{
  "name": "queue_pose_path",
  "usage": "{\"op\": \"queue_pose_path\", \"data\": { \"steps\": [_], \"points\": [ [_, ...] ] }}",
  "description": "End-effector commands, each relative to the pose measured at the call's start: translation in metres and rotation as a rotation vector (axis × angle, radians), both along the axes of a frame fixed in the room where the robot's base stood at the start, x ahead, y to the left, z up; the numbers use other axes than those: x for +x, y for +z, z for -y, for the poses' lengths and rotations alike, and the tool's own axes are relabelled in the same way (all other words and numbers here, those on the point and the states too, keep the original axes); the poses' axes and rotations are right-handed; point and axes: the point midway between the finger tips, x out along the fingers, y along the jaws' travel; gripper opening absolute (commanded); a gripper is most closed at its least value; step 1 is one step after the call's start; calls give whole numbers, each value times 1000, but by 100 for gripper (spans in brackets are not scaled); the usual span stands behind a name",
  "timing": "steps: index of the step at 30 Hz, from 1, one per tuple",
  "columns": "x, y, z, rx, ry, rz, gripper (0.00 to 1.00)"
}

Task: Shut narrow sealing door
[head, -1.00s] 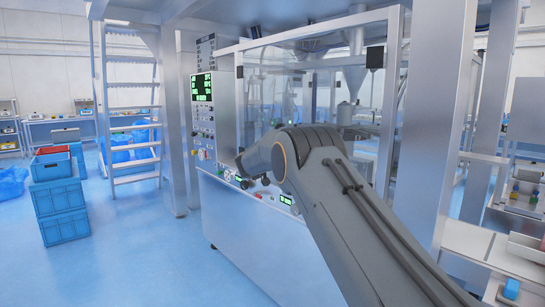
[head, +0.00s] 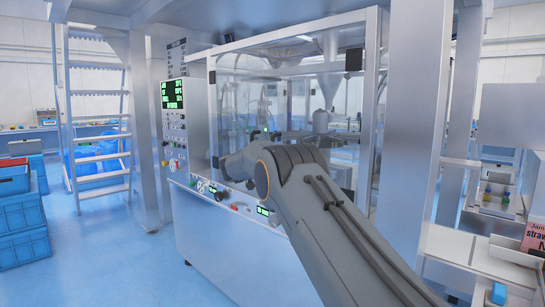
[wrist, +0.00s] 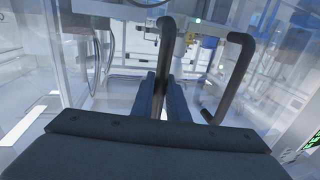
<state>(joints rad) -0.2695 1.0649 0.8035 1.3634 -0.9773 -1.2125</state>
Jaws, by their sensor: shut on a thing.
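The sealing machine (head: 245,245) has a clear enclosure in a pale metal frame. A clear panel (head: 232,112) at its left front appears to be the narrow door; its exact edges and angle are hard to tell. My gripper reaches this panel in the head view, with its fingers hidden by my arm. In the wrist view my gripper (wrist: 162,82) is shut on a dark bar handle (wrist: 166,42), which stands up between the two blue-grey fingers. A second dark looped handle (wrist: 238,62) stands just to the right, apart from the fingers.
A control panel (head: 174,125) with a green display stands left of the enclosure. Buttons and a red knob (head: 234,207) line the machine's front. A thick metal post (head: 412,130) stands right of my arm. Blue crates (head: 22,240) are at far left; the floor between is clear.

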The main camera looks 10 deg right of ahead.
Motion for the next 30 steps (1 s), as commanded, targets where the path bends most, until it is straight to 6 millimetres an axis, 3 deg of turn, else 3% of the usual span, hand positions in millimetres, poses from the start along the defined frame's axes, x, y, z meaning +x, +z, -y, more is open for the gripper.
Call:
{"op": "queue_pose_path", "data": {
  "steps": [3,4,5,17,30],
  "points": [
    [1,3,4,-2,-3,4,0],
    [1,3,4,-2,-3,4,17],
    [1,3,4,-2,-2,4,22],
    [-5,2,-7,-1,3,1,22],
    [-52,3,-45,-1,4,3,22]
  ]
}}
